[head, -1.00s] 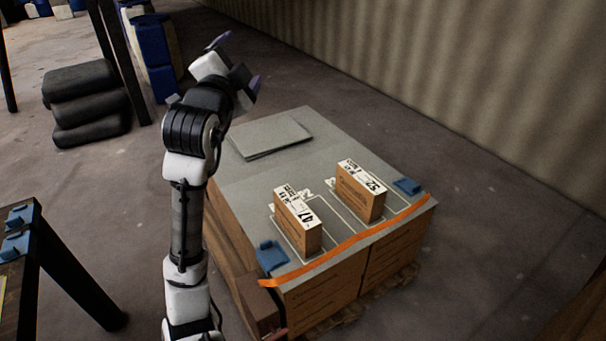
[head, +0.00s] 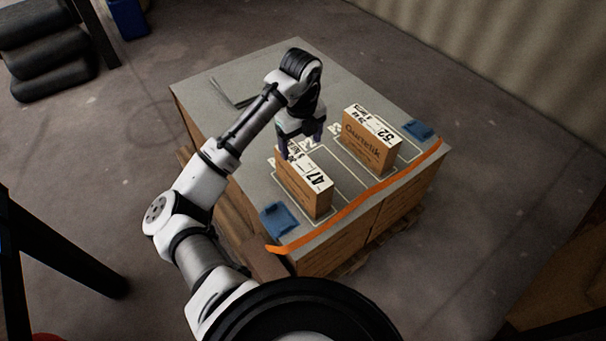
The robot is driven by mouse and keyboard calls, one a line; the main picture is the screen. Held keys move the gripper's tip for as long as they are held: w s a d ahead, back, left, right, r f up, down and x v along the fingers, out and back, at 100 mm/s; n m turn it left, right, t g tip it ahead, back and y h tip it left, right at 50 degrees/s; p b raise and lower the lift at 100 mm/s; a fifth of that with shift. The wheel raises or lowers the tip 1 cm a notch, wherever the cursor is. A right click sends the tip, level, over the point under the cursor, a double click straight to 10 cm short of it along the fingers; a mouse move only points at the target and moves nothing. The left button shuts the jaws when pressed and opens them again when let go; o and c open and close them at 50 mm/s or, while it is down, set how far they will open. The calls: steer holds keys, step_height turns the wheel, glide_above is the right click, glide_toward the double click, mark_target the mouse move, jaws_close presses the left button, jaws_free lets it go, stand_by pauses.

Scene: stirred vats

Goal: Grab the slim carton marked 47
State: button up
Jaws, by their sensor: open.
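The slim carton marked 47 (head: 304,184) stands upright on the grey top of the box stack (head: 240,70), inside a white outline. It is brown with a white label on its top. My gripper (head: 301,146) is open and points down, above and just behind the far end of this carton. I cannot tell whether the fingers touch it or how high they are. My gripper hides part of the carton's far end.
A similar carton marked 52 (head: 370,142) stands to the right in its own outline. A grey flat sheet lies behind my arm. Black sacks (head: 45,50) are far left.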

mark_target(303, 164)
step_height(303, 164, down, 6)
steer(key=shift+w+d+f+p, duration=0.1)
steer(key=shift+f+p, duration=0.25)
steer(key=shift+f, duration=1.15)
steer(key=shift+w+d+f+p, duration=0.1)
steer(key=shift+f+p, duration=0.25)
steer(key=shift+f, duration=1.1)
steer(key=c, duration=1.6)
